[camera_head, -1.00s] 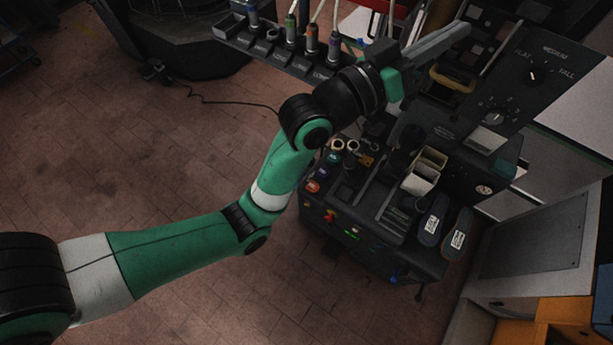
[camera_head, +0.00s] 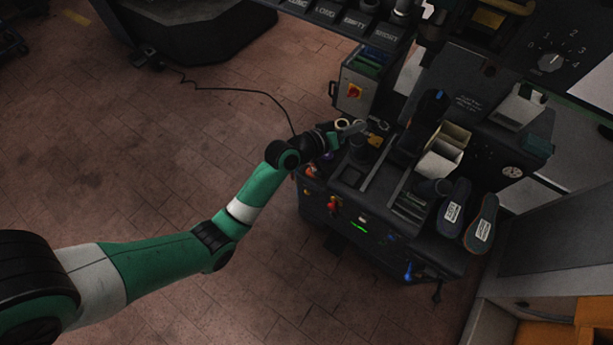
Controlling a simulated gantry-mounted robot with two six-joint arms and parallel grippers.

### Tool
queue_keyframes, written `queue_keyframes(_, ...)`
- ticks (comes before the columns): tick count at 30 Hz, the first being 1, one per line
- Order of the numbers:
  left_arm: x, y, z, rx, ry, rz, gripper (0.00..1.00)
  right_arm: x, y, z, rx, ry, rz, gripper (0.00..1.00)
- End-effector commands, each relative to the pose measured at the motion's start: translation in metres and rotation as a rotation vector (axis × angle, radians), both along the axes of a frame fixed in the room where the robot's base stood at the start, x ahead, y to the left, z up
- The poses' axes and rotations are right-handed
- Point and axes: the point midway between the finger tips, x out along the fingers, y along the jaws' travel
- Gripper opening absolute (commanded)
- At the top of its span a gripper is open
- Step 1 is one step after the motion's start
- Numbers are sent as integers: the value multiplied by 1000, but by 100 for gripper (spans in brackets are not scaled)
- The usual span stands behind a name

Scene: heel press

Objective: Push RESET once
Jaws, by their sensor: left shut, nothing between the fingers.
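My left gripper (camera_head: 355,127) is shut and empty. It is above the left corner of the black press machine (camera_head: 375,235), close to a group of small coloured buttons. An orange button (camera_head: 309,172) and a purple button (camera_head: 328,155) show beside and below my wrist. A red control (camera_head: 333,203) is on the machine's front face. I cannot read which control is RESET; the labels are too small, and my wrist covers part of the button group. My right gripper is not in view.
The brick floor at left is open.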

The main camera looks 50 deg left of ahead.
Motion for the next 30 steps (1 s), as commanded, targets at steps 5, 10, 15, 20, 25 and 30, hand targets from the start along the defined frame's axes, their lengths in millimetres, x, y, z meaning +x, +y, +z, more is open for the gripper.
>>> queue_keyframes(5,-22,16,-98,-58,95,40,0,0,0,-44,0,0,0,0)
queue_keyframes(10,-47,28,-178,-113,180,82,0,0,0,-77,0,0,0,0)
queue_keyframes(15,-76,38,-258,-164,263,124,0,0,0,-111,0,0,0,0)
queue_keyframes(20,-107,45,-332,-212,338,166,0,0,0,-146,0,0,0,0)
queue_keyframes(25,-144,50,-410,-259,414,215,0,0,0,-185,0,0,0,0)
queue_keyframes(30,-180,55,-483,-299,474,267,0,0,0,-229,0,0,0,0)
